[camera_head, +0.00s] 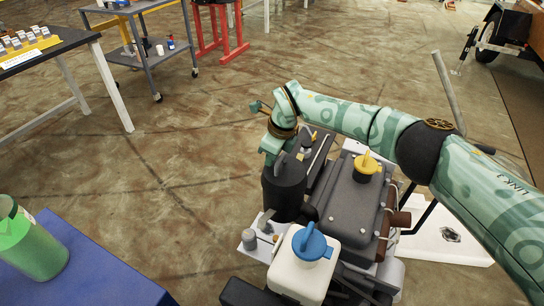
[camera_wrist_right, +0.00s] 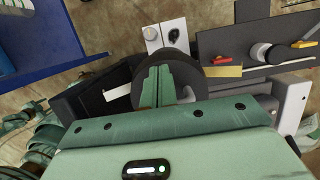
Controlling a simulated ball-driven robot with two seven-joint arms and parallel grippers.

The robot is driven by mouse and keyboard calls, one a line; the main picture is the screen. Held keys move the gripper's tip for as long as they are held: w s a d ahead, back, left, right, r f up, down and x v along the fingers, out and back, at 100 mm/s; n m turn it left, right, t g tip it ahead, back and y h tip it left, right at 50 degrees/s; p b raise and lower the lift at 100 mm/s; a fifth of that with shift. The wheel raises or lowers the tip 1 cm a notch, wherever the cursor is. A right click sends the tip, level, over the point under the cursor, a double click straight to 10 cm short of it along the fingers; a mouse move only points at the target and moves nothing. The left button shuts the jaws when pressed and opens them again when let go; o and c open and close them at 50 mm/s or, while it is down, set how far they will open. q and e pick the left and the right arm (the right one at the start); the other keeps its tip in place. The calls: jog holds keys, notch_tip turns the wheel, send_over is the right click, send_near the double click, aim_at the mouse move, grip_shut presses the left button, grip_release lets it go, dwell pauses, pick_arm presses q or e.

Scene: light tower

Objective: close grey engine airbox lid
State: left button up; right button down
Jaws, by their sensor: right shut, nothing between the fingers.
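The engine (camera_head: 345,205) stands at the lower middle of the head view. A dark grey round canister (camera_head: 284,190), which looks like the airbox, sits at its left side. My right gripper (camera_head: 272,152) points down at the top of this canister and partly covers it. In the right wrist view the shut, empty green fingers (camera_wrist_right: 158,86) lie over a dark round top (camera_wrist_right: 122,92). I cannot tell whether the lid is fully down or whether the fingers touch it. My left gripper is not in view.
A white tank with a blue cap (camera_head: 312,243) and a yellow cap (camera_head: 367,164) stick up on the engine. A blue surface (camera_head: 85,262) with a green bottle (camera_head: 32,245) is at lower left. A grey cart (camera_head: 150,55) stands farther back. The floor between is clear.

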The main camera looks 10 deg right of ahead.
aim_at(285, 170)
jog(key=shift+s+a+f, duration=0.1)
jog(key=shift+s+f, duration=0.05)
jog(key=shift+f, duration=0.1)
jog(key=shift+r, duration=0.35)
pick_arm(q)
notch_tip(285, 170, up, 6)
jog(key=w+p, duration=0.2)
jog(key=p, duration=0.4)
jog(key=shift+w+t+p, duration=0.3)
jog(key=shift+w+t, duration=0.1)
pick_arm(e)
jog(key=v, duration=1.6)
